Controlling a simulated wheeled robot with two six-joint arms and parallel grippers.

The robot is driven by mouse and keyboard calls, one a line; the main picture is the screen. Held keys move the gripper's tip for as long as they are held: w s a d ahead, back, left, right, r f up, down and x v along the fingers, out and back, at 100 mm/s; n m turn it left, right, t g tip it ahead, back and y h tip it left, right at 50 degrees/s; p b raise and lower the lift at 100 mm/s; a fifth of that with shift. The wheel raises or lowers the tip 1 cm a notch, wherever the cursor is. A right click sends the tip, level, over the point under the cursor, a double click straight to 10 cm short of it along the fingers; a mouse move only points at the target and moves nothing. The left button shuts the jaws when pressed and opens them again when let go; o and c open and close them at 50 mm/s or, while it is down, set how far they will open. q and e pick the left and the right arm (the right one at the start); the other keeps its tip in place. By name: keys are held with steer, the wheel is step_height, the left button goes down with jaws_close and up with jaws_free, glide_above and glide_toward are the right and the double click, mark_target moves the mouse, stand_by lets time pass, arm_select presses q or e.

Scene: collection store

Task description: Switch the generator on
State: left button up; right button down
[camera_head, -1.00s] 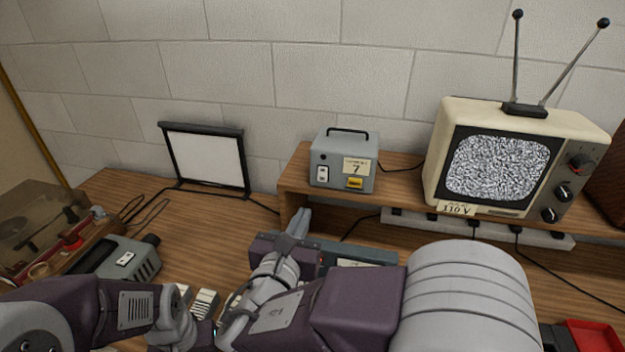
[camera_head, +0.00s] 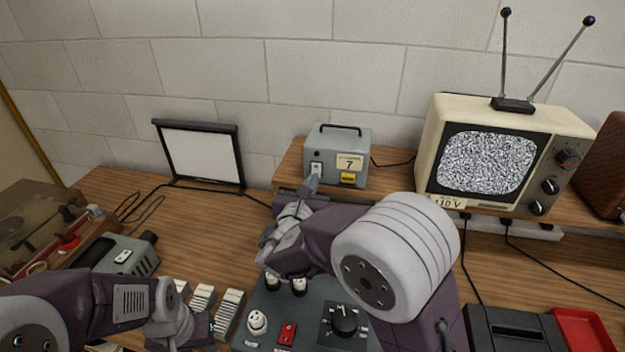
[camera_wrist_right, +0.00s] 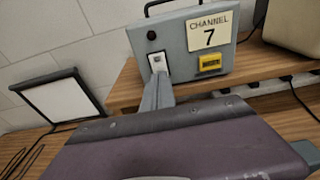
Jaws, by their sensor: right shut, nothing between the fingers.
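The grey generator box (camera_head: 338,146), with a black handle and a "CHANNEL 7" label, stands on the raised wooden shelf. It also shows in the right wrist view (camera_wrist_right: 184,45). Its white rocker switch (camera_wrist_right: 158,60) is at the lower left of its front, with a dark round knob above; the switch also shows in the head view (camera_head: 316,168). My right gripper (camera_head: 312,183) is shut and empty, its tips at the switch's lower edge (camera_wrist_right: 157,80). I cannot tell whether they touch it. My left gripper (camera_head: 200,328) is low at the left, its fingers unclear.
A television (camera_head: 487,160) showing static stands right of the generator. A white screen panel (camera_head: 203,156) stands left. A grey control panel (camera_head: 262,300) with knobs lies below my right arm. A red tray (camera_head: 583,330) is at lower right. Cables cross the table.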

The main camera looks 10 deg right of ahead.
arm_select(q)
steer(key=shift+r, duration=0.1)
stand_by(0.3)
step_height(320, 180, down, 2)
steer(key=shift+s+f+b, duration=0.1)
steer(key=shift+f+b, duration=0.15)
steer(key=shift+b, duration=0.95)
steer(key=shift+r+p, duration=0.3)
steer(key=shift+r, duration=0.05)
